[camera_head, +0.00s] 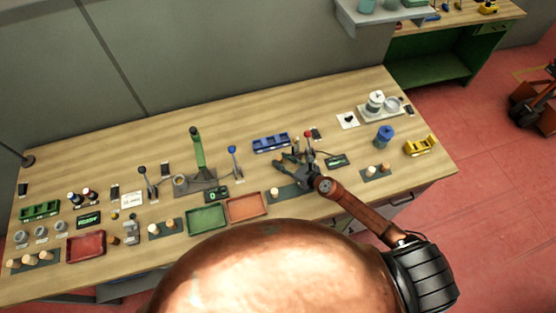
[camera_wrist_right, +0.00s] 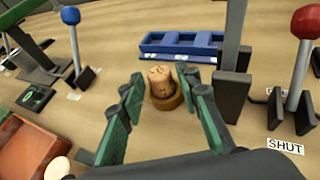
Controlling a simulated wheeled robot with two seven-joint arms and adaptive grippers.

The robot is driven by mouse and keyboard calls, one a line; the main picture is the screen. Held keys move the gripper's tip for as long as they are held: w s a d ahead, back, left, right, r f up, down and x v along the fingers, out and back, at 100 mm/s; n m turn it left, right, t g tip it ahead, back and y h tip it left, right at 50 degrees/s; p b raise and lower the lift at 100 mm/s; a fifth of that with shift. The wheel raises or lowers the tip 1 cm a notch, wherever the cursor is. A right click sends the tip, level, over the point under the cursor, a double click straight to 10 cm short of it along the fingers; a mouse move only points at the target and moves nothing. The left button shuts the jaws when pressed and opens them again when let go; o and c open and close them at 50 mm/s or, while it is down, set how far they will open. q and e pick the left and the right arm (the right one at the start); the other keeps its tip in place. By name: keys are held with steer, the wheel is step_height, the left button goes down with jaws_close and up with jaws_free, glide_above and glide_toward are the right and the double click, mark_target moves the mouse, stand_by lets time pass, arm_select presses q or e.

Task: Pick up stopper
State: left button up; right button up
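In the right wrist view, a speckled light-brown cork stopper (camera_wrist_right: 160,78) stands upright in a brown round holder or ring (camera_wrist_right: 166,101). The green fingers of my right gripper are open, one on each side of the stopper, with a narrow gap showing on both sides. In the head view my right gripper (camera_head: 285,161) is low over the workbench, right of the middle, and it hides this stopper. A pale stopper (camera_head: 274,190) stands on the dark mat just in front of it. My left gripper is not in view.
A blue divided tray (camera_wrist_right: 182,45) lies behind the stopper. A red-knobbed lever (camera_wrist_right: 303,55) with a SHUT label stands right, a blue-knobbed lever (camera_wrist_right: 73,45) left. Green (camera_head: 207,219) and orange (camera_head: 247,206) trays lie left of the gripper. Several more stoppers stand along the workbench (camera_head: 330,95).

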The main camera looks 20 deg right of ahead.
steer(key=x, duration=0.2)
steer(key=shift+w+a+f, duration=0.1)
steer(key=shift+w+a, duration=0.1)
steer(key=shift+w, duration=0.1)
steer(key=c, duration=0.5)
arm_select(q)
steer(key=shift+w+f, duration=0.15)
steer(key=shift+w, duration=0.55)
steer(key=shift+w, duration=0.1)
